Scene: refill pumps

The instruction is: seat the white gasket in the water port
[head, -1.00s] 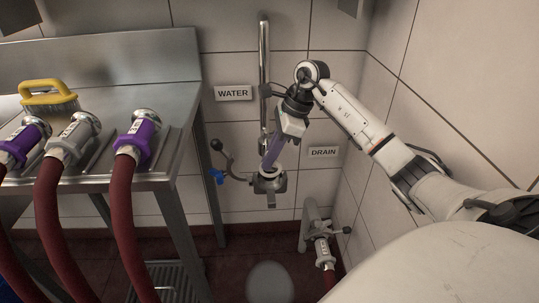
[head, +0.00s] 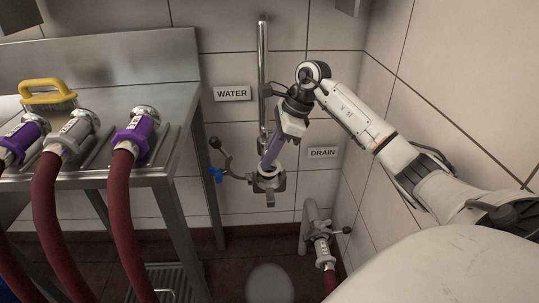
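My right gripper (head: 266,164) reaches down from the right, its purple fingers just above the grey metal water port (head: 269,184) on the back wall. The fingertips are at the port's upper opening; whether they touch it is too small to tell. I cannot make out the white gasket, which may be hidden at the fingertips. The fingers show nearly edge-on, so their gap cannot be seen. My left gripper is not in view.
The WATER sign (head: 232,93) and DRAIN sign (head: 323,152) flank a vertical pipe (head: 263,45). The drain fitting (head: 322,250) is below right. A steel table (head: 110,100) holds a brush (head: 48,95) and several red hoses (head: 120,210).

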